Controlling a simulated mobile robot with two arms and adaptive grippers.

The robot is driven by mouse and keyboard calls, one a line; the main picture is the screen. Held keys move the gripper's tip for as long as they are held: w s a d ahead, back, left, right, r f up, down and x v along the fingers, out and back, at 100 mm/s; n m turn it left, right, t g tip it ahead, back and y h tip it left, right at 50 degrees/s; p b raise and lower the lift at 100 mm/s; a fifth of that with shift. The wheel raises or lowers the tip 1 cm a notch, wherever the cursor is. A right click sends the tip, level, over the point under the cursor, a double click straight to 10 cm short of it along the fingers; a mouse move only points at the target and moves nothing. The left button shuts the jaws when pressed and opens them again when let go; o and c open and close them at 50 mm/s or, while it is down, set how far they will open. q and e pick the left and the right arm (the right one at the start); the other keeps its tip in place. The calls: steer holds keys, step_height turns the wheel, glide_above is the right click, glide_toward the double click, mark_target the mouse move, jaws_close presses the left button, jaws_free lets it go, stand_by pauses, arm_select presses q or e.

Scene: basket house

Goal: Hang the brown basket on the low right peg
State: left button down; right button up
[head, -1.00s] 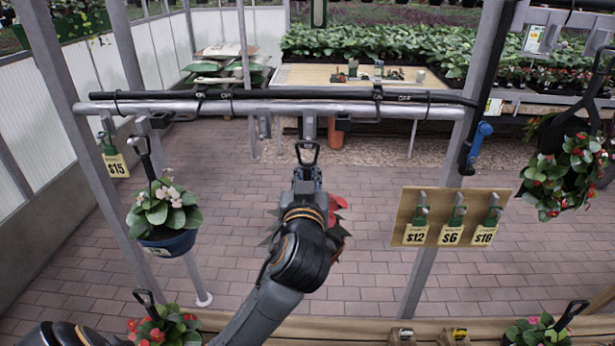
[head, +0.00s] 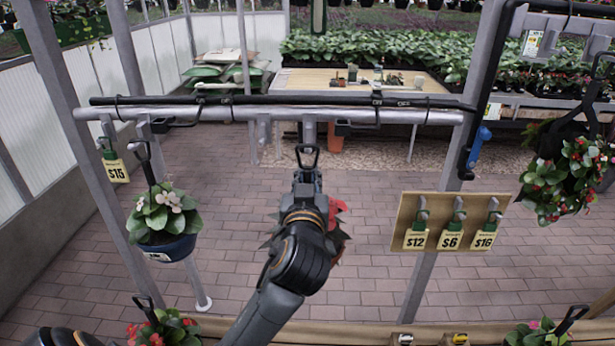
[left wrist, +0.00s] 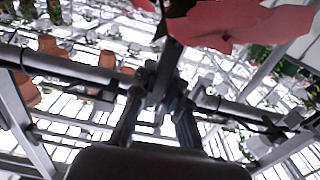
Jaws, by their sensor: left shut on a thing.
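My left gripper (head: 306,178) is shut on the dark hanger of a plant, just under the grey rail in the head view. The hanger's black loop (head: 307,150) stands above the fingers, close to a grey peg (head: 310,128) on the rail. I cannot tell whether loop and peg touch. Red leaves (head: 338,222) show beside my wrist; the pot is hidden, so its brown colour cannot be confirmed. In the left wrist view the gripper (left wrist: 160,92) has red leaves (left wrist: 225,25) above it. My right gripper is not in view.
The grey rail (head: 220,111) crosses the view between posts. A blue pot (head: 166,247) hangs at left. A wooden board (head: 436,233) with pegs and price tags is at right, near a hanging red-flowered plant (head: 555,190). Other plants stand along the bottom edge.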

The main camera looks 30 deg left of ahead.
arm_select(q)
steer(key=shift+w+a+r, duration=0.1)
steer(key=shift+r, duration=0.1)
steer(key=shift+x, duration=1.5)
steer(key=shift+a, duration=0.1)
steer(key=shift+w+a, duration=0.25)
steer(key=shift+w, duration=0.3)
steer(key=shift+a+f, duration=0.1)
steer(key=shift+f, duration=0.15)
steer(key=shift+w+f+b, duration=0.1)
steer(key=shift+f+b, duration=0.45)
